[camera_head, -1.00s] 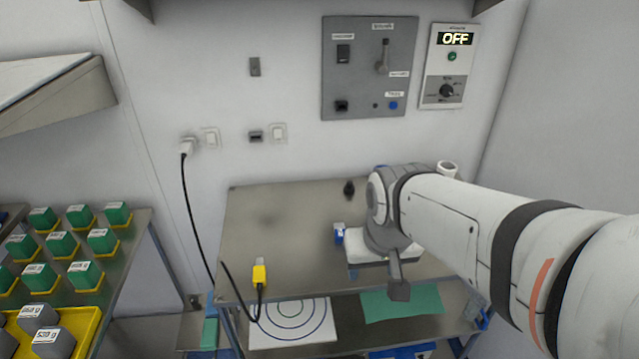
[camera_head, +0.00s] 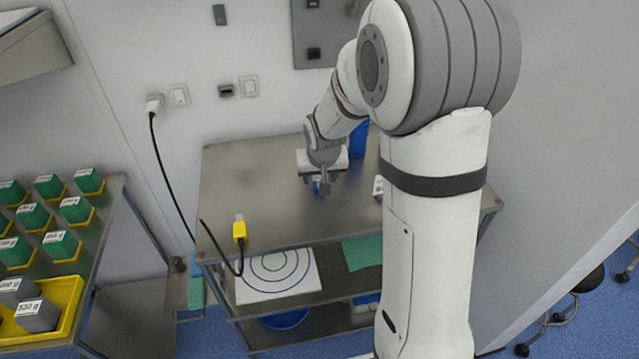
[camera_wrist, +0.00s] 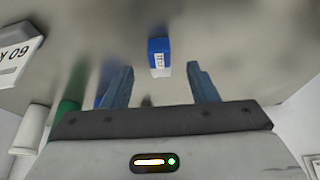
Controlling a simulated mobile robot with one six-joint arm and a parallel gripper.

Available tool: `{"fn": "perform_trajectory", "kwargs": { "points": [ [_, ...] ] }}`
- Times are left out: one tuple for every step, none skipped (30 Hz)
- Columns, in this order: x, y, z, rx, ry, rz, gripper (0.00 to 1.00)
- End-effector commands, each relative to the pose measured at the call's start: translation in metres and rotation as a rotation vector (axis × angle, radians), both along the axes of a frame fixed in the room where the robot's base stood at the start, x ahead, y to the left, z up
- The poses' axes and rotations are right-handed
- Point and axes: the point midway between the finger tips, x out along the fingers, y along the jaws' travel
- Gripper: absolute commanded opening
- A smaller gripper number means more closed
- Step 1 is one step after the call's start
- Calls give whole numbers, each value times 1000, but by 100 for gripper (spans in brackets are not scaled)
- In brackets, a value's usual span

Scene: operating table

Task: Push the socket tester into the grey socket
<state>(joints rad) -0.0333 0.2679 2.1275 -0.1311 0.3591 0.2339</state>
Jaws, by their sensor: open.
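The likely socket tester is a small blue block with a white label (camera_wrist: 159,57). It lies on the steel tabletop and also shows in the head view (camera_head: 317,187), partly hidden by my gripper. My gripper (camera_wrist: 160,70) is open, its two blue fingers pointing at the table with the block appearing between and just beyond the tips; no contact shows. In the head view my gripper (camera_head: 323,186) hangs low over the table's rear middle.
A yellow connector (camera_head: 240,230) on a black cable lies at the table's front left edge. A white plug (camera_head: 153,105) is in the wall. A blue object (camera_head: 358,140) stands behind my gripper. A grey wall panel (camera_head: 305,40) is partly hidden by my arm.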

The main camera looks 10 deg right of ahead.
Motion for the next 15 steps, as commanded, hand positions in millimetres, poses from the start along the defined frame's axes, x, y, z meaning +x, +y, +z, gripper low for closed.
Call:
{"fn": "perform_trajectory", "kwargs": {
  "points": [
    [3, -1, -3, 0, 2, 0, 53],
    [5, -1, -6, 0, 3, 0, 53],
    [8, -1, -10, 0, 2, 0, 53],
    [11, -2, -13, 0, 3, 0, 53],
    [14, -2, -16, 0, 3, 0, 53],
    [17, -2, -21, 0, 3, 0, 53],
    [19, -2, -25, 0, 3, 0, 53],
    [20, -2, -29, 0, 3, 0, 53],
    [22, -2, -33, 0, 3, 1, 53],
    [23, -3, -36, 0, 2, 1, 53],
    [24, -3, -37, 1, 1, 1, 53],
    [25, -3, -39, 1, 1, 1, 53],
    [25, -2, -40, 1, 1, 1, 53],
    [25, -3, -41, 1, 1, 1, 53],
    [26, -2, -42, 1, 0, 1, 53]
  ]
}}
